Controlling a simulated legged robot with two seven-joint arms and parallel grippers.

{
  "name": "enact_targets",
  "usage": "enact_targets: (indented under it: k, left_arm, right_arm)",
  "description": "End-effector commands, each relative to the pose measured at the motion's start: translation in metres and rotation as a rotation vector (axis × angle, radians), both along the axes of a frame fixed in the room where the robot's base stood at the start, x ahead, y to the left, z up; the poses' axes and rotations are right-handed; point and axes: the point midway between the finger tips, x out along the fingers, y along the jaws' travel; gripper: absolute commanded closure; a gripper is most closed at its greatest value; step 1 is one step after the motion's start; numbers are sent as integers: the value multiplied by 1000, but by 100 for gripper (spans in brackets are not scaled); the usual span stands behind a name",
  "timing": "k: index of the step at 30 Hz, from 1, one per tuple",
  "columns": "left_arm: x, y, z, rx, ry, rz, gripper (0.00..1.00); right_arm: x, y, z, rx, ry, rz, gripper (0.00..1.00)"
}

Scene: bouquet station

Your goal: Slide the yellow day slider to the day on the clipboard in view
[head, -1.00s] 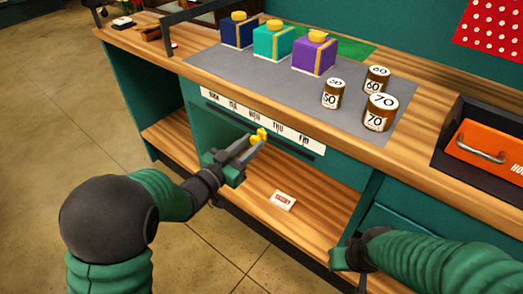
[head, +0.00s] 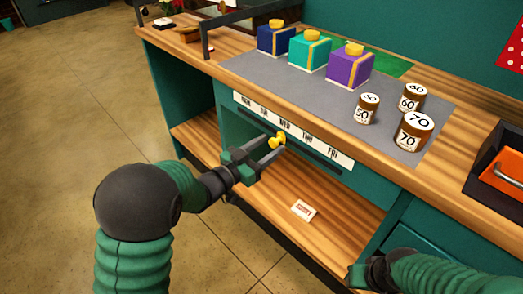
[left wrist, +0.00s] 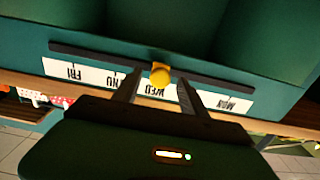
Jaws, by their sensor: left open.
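The yellow day slider (head: 278,140) is a small knob on a dark slot below a white strip of day labels (head: 307,136) on the green counter front. It also shows in the left wrist view (left wrist: 160,74), in front of the slot beside the WED label. My left gripper (head: 270,150) is open, and its fingers stand on either side of the knob near their tips in the left wrist view (left wrist: 160,92). I cannot tell whether they touch it. My right gripper (head: 366,274) is low at the right, its fingers unclear. I cannot make out a clipboard's day.
On the grey mat (head: 300,86) stand blue (head: 276,39), teal (head: 309,52) and purple (head: 350,66) boxes and several numbered jars. An orange case (head: 503,172) is at the right. A small white card (head: 303,210) lies on the wooden shelf below.

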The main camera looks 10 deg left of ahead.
Motion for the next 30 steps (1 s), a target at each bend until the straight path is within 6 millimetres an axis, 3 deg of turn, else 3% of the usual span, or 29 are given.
enact_targets:
  k: [5, 18, 24, 30]
  left_arm:
    - [-20, 17, 2, 0, 3, 4, 50]
    - [-117, 87, 0, -1, 3, 5, 50]
    - [-134, 98, -1, 0, 2, 1, 50]
    - [-135, 98, -1, 1, 1, 0, 50]
  right_arm:
    - [0, 0, 8, 0, 0, 0, 64]
    - [0, 0, 28, 0, 0, 0, 64]
    - [0, 0, 29, 0, 0, 0, 64]
    - [0, 0, 29, 0, 0, 0, 64]
